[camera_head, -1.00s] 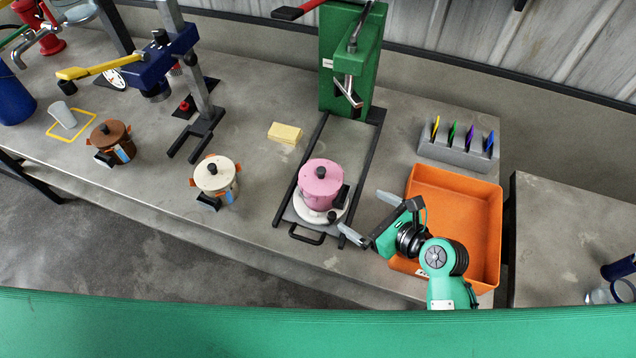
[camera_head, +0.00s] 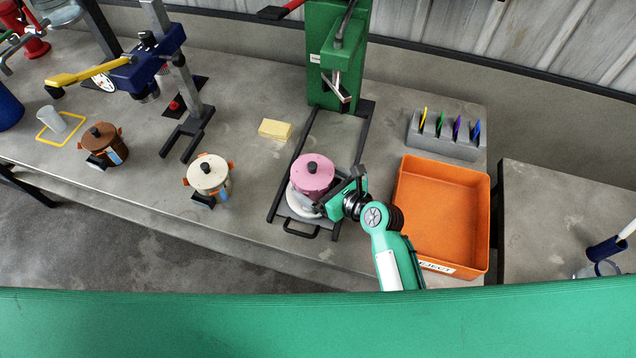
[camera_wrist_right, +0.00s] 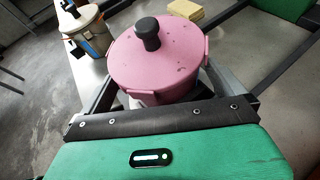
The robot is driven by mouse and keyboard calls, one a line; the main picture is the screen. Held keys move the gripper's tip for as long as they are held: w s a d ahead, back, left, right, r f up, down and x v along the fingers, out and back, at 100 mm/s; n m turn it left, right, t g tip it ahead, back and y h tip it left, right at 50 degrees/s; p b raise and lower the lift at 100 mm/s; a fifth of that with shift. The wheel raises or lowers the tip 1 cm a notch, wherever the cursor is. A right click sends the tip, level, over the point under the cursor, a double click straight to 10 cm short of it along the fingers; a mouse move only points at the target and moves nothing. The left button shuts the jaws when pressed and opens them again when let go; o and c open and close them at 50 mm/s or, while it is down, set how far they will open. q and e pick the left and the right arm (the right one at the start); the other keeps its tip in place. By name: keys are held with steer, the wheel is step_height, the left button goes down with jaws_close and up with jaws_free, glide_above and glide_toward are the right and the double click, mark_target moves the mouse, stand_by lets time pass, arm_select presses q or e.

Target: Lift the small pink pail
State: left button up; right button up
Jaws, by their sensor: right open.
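The small pink pail (camera_head: 313,173) has a lid with a black knob and stands upright on a pale round plate (camera_head: 297,205) under the green column (camera_head: 326,60). It fills the upper middle of the right wrist view (camera_wrist_right: 158,62). My right gripper (camera_head: 330,190) is at the pail's near right side. Its fingers are apart, one on each side of the pail in the right wrist view; whether they touch it I cannot tell. The fingertips are partly hidden by the pail. My left gripper does not show.
An orange bin (camera_head: 478,225) stands right of the pail. A cream pail (camera_head: 208,172) and a brown pail (camera_head: 102,145) stand to the left. A yellow block (camera_head: 275,130) lies behind. A grey rack (camera_head: 441,143) with coloured tabs is at the back right.

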steer(key=shift+x, duration=1.2)
steer(key=c, duration=1.2)
steer(key=shift+c, duration=0.6)
steer(key=shift+r, duration=0.15)
